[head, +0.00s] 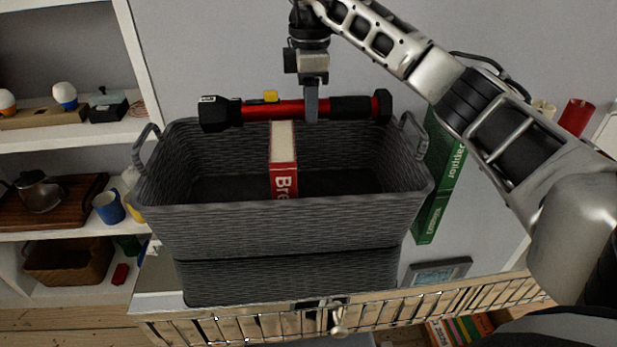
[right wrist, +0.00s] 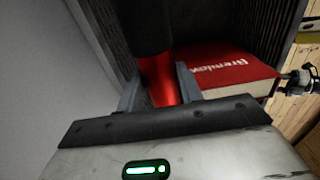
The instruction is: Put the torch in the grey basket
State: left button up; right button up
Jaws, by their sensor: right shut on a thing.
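The torch (head: 283,110) is red and black with a yellow switch. It lies level above the back rim of the grey basket (head: 290,230), spanning much of its width. My right gripper (head: 311,108) points down and is shut on the torch's red body. In the right wrist view the torch (right wrist: 158,80) shows red and black between the fingers of my right gripper (right wrist: 160,88). The basket wall (right wrist: 95,22) shows there too. I cannot tell whether the torch touches the rim. My left gripper is not in view.
A red book (head: 284,178) stands inside the basket; it also shows in the right wrist view (right wrist: 235,72). A green box (head: 437,180) stands right of the basket. Shelves (head: 75,136) with small items are at the left.

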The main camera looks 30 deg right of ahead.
notch_tip(320, 180, down, 11)
jog(key=shift+f, duration=2.25)
jog(key=shift+f, duration=0.15)
jog(key=o, duration=1.1)
